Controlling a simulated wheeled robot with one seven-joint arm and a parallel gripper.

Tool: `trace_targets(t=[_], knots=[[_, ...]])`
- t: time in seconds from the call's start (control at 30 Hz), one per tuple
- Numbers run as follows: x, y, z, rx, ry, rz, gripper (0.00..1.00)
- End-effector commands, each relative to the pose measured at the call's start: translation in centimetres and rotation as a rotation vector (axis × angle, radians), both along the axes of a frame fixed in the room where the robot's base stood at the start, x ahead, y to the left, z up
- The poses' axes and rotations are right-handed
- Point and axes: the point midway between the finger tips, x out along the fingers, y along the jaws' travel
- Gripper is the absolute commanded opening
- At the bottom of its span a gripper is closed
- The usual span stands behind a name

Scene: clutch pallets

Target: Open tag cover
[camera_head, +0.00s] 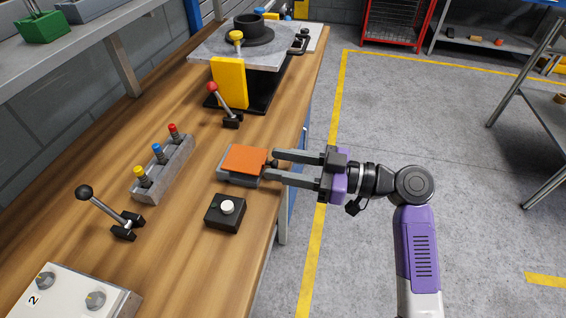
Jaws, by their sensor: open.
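The tag cover appears to be the orange plate (243,159) on a small grey box (238,180) on the wooden bench, near its right edge. The plate lies about flat over the box. A small dark knob (272,164) shows at its right side. My gripper (275,169) reaches in from the right, level with the box. Its two grey fingers are open, one on either side of the knob. I cannot tell whether a finger touches the knob or the box. What lies under the plate is hidden.
A black box with a white button (227,207) sits just in front. A block with coloured pegs (162,168) and a black-knobbed lever (108,211) stand left. A red-knobbed lever (226,107) and yellow plate (229,83) stand behind.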

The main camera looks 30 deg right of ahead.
Motion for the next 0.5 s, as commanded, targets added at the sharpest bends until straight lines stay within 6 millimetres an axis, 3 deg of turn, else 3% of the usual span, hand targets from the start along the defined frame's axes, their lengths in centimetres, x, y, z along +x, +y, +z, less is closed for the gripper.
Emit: trace_targets(t=[0.03, 0.2, 0.5], knots=[[-0.01, -0.01, -0.01, 0.000, 0.000, 0.000, 0.35], [-0.02, -0.02, -0.01, 0.000, 0.000, 0.000, 0.01], [-0.04, -0.02, -0.02, 0.001, 0.001, 0.000, 0.00]])
